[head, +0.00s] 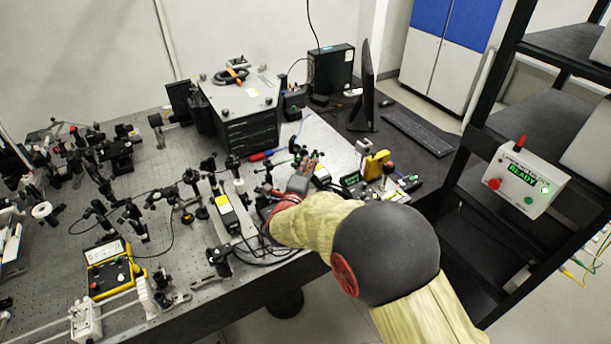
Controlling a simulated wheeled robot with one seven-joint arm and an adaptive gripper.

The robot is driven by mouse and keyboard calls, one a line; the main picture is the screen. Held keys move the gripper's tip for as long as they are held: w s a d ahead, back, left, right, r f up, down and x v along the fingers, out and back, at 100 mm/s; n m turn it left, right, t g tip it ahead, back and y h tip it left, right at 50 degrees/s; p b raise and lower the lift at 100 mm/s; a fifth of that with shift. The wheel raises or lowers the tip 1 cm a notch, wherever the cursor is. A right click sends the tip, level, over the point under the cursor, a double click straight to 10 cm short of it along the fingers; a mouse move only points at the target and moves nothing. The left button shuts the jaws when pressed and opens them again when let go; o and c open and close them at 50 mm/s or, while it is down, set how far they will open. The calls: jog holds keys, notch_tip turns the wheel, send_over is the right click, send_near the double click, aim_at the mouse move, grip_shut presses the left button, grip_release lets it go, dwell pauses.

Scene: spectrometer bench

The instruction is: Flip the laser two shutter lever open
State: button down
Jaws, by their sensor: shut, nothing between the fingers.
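My arm reaches in from the lower right over the bench's front edge. My gripper (308,167) is small and dark at the arm's far end, among the optics, and looks shut with nothing held. A slim dark box with a yellow label (225,209) stands left of my wrist. I cannot tell which is laser two. The shutter lever is too small or hidden to make out, so I cannot tell its position or whether my gripper touches it.
The optical bench (185,255) is crowded with posts, mounts and cables. A yellow meter (108,272) sits at the left front. A large dark instrument (248,135) stands behind. A control box reading READY (520,178) is on the black rack at right.

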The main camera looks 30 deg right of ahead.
aim_at(315, 151)
jog(key=shift+x, duration=1.85)
